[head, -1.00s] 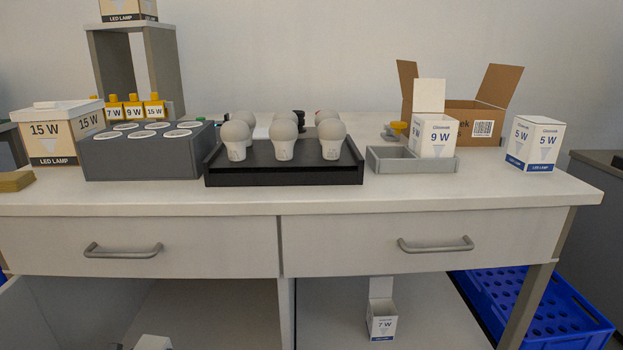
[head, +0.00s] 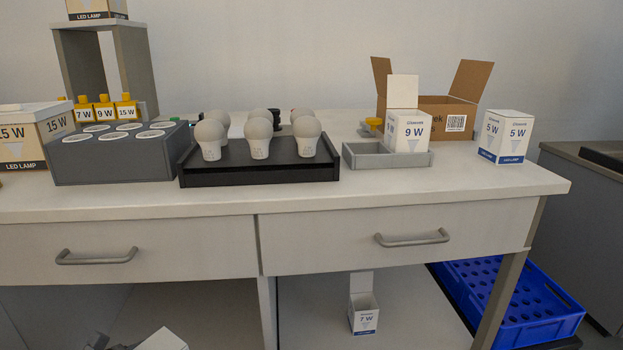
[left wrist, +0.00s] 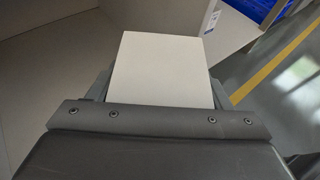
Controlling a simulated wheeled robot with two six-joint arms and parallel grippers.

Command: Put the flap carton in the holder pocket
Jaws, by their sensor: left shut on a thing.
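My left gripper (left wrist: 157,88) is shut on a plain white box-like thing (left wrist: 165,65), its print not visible. A white tilted top of it also shows at the bottom left of the head view (head: 163,342). The grey holder (head: 362,162) on the table has an empty left pocket; a 9 W carton (head: 407,130) with its flap up stands in its right part. A 7 W carton (head: 364,314) with a raised flap stands open on the lower shelf. My right gripper is not in view.
A black tray (head: 260,172) with several bulbs stands left of the holder. A closed 5 W carton (head: 505,137) and an open brown box (head: 455,118) are to the right and behind. Drawers with handles (head: 412,239) front the table above the shelf; a blue crate (head: 510,305) is at lower right.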

